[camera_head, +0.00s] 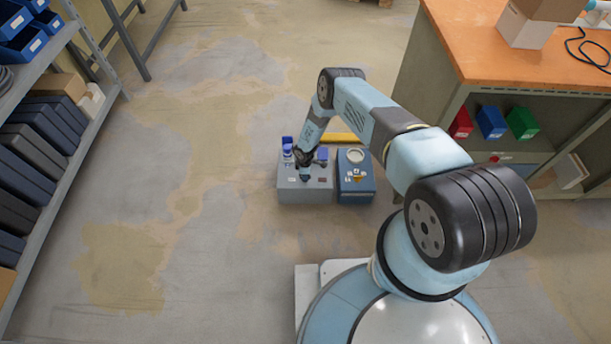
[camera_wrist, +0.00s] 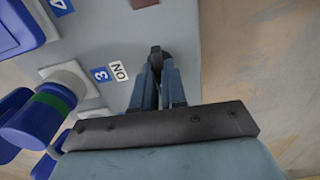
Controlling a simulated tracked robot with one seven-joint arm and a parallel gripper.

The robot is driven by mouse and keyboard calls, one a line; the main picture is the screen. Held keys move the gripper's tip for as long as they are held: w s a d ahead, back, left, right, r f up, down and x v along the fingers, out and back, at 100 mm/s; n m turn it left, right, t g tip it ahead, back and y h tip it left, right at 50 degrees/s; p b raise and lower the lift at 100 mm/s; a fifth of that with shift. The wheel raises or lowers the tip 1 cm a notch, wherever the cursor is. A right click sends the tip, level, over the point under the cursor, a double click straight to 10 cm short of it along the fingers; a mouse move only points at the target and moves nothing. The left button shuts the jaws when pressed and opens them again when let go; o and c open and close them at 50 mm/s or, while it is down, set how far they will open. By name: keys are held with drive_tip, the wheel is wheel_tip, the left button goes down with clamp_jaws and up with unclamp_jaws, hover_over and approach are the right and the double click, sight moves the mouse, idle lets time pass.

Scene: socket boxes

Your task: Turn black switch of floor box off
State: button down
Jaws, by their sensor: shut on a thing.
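The grey floor box (camera_head: 302,195) stands on the floor in front of me; its grey face (camera_wrist: 110,35) fills much of the wrist view. The black switch (camera_wrist: 155,52) sticks out of that face, beside an upside-down "ON" label (camera_wrist: 119,71) and a "3" label (camera_wrist: 100,75). My gripper (camera_wrist: 161,72) is shut on the switch, with its fingertips at its sides. The fingers partly hide the switch, and I cannot tell its exact position. In the head view my gripper (camera_head: 304,172) is over the grey box, and the switch is hidden.
Blue plugs sit on the box, one (camera_head: 287,142) at its back left. In the wrist view a blue and green plug (camera_wrist: 40,115) is close left of my fingers. A blue box (camera_head: 356,196) stands right of the grey one. Shelves (camera_head: 62,160) and a workbench (camera_head: 480,60) flank open floor.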

drive_tip(key=shift+n, duration=0.3)
idle(0.4)
drive_tip(key=c, duration=1.2)
unclamp_jaws()
drive_tip(key=shift+r, duration=0.1)
wheel_tip(320, 180, up, 14)
drive_tip(key=shift+f, duration=0.25)
